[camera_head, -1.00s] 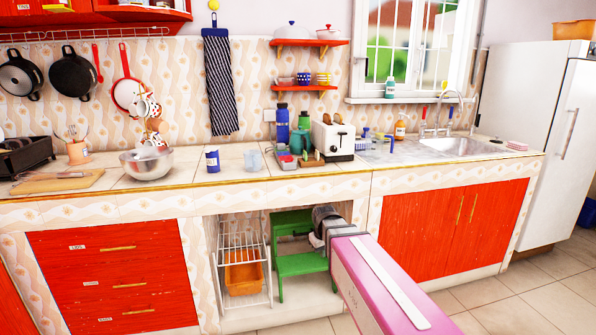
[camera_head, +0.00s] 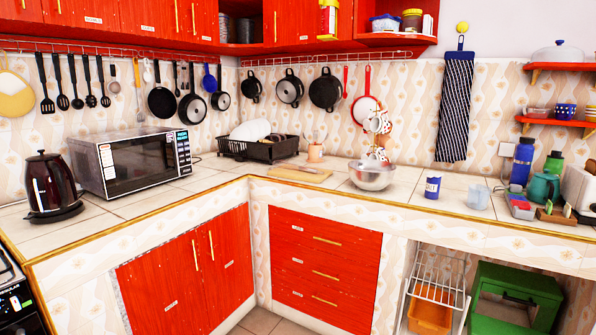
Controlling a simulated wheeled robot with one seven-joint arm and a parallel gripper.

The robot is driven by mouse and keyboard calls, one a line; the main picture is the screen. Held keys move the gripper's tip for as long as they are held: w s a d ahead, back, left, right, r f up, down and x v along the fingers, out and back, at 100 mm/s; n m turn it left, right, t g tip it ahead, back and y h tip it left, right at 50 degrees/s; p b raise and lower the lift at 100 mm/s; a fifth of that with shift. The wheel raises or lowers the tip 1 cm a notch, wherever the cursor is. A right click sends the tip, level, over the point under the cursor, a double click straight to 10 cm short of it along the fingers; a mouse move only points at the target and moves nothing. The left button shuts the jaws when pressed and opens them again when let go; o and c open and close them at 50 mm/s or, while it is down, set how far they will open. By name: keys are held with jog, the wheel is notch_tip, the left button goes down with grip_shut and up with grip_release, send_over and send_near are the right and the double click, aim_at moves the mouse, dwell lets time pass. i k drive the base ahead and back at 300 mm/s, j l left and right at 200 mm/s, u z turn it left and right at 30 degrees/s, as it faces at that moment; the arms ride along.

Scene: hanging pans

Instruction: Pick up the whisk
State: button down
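Utensils hang from a red wall rail at the upper left.
A black kettle (camera_head: 53,187) and a microwave (camera_head: 130,160) stand on the left counter, below the hanging utensils. A dish rack (camera_head: 258,150), cutting board (camera_head: 298,172) and metal bowl (camera_head: 372,176) stand along the back. Some counter tiles between them are bare.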

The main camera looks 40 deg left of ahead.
aim_at(300, 169)
jog(key=u, duration=1.95)
